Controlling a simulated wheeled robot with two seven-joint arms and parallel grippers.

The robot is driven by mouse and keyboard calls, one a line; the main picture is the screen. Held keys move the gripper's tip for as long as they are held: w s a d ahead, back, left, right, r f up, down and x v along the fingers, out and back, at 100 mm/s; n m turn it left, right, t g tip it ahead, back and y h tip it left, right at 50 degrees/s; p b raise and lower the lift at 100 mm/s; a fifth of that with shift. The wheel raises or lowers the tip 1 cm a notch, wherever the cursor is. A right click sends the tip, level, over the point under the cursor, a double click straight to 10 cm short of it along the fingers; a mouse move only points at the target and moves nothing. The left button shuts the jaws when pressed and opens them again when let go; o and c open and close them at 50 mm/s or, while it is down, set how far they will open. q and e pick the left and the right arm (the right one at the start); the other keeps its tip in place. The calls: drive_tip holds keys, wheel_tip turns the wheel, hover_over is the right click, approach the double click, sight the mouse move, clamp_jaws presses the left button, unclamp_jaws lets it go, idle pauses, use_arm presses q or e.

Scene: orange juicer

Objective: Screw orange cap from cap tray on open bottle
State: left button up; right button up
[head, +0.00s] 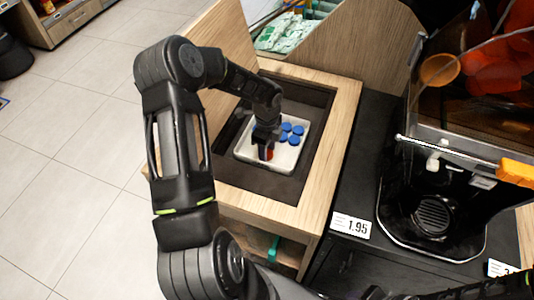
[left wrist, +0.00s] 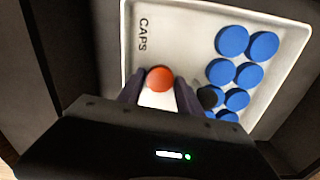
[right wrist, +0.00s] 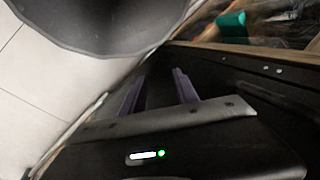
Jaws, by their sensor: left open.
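The white cap tray (head: 243,153) lies in the dark recess of a wooden counter, and the left wrist view shows it marked "CAPS" (left wrist: 141,35). One orange cap (left wrist: 160,78) sits in it, apart from several blue caps (left wrist: 249,72). In the head view the orange cap (head: 269,154) is partly hidden by my left gripper (head: 265,148). That gripper (left wrist: 160,95) points down over the tray, open, with its fingertips on either side of the orange cap. My right gripper (right wrist: 158,92) has its fingers apart with nothing between them. I see no open bottle.
Green-and-white packets (head: 286,33) lie in a bin behind.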

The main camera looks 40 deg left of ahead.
use_arm(q)
drive_tip(key=shift+c, duration=0.4)
clamp_jaws()
wheel_tip(320, 180, up, 10)
idle(0.5)
idle(0.5)
